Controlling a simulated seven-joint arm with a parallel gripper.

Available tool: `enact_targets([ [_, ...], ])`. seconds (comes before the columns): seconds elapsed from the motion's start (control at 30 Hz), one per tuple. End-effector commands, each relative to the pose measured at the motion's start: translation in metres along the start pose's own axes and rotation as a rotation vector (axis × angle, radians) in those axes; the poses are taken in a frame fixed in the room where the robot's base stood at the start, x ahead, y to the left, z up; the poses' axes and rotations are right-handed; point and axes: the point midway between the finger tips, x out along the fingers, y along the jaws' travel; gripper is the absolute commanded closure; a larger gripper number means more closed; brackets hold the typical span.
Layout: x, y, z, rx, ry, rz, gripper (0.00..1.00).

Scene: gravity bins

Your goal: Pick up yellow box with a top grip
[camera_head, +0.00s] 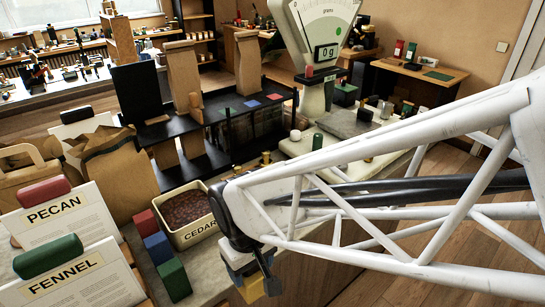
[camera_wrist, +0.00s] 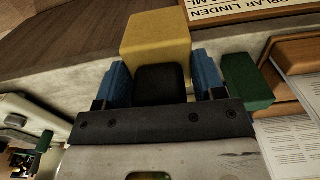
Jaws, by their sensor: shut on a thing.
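The yellow box (camera_wrist: 156,38) sits between the blue finger pads of my gripper (camera_wrist: 162,66) in the wrist view. My gripper is shut on it, with the pads at its two sides. In the head view the yellow box (camera_head: 251,290) shows low in the picture under my gripper (camera_head: 248,272), partly hidden by a dark finger. It appears in front of the counter's edge there. I cannot tell its exact height.
Red (camera_head: 145,222), blue (camera_head: 157,248) and green (camera_head: 174,280) boxes stand in a row on the counter, left of the CEDAR bin (camera_head: 196,236). The FENNEL (camera_head: 62,272) and PECAN (camera_head: 60,219) cards stand farther left. A scale (camera_head: 318,92) stands behind.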

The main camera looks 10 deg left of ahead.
Motion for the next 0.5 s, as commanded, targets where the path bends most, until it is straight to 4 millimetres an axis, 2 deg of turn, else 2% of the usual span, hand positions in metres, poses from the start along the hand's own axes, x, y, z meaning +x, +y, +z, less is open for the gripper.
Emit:
enact_targets([
  [0.2,-0.002,-0.001,0.018,0.0,0.002,0.0,0.79],
  [0.5,-0.003,-0.002,0.025,0.0,0.001,0.0,0.79],
])
